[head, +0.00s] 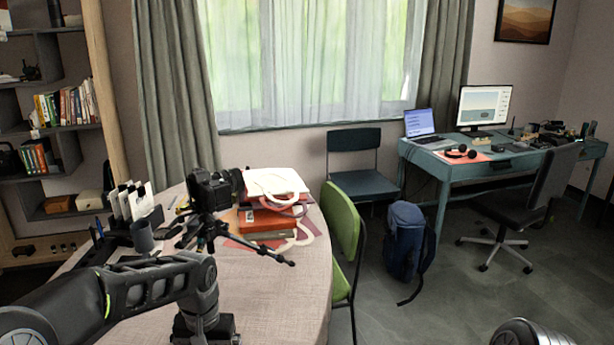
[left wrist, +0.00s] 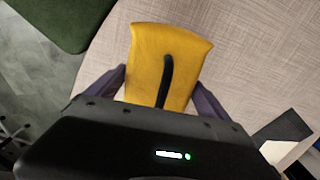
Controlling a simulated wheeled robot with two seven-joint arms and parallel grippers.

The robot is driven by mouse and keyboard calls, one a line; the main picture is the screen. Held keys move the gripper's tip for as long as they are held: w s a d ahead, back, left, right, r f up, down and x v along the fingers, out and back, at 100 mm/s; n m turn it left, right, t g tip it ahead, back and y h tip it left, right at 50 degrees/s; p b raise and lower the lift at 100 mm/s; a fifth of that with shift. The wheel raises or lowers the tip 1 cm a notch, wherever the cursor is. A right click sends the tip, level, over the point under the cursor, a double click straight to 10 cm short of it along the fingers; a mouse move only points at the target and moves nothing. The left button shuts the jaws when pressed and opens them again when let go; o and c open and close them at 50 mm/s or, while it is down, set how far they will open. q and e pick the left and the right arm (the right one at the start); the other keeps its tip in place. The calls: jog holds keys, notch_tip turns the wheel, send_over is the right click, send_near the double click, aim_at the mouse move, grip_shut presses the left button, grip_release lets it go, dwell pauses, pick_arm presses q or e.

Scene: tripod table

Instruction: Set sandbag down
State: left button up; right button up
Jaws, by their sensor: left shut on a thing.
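The yellow sandbag (left wrist: 172,50) with a black strap shows in the left wrist view, between the two fingers of my left gripper (left wrist: 158,90), which is shut on it. The pale table top (left wrist: 235,45) lies beneath it; I cannot tell whether the sandbag touches it. In the head view my left gripper (head: 206,330) points down over the front part of the round table (head: 280,290), and the sandbag is hidden there. My right gripper is not in view.
A black organiser (head: 132,225) and a dark cup (head: 142,236) stand at the left. A green chair (head: 342,225) adjoins the right edge. The table's front right is clear.

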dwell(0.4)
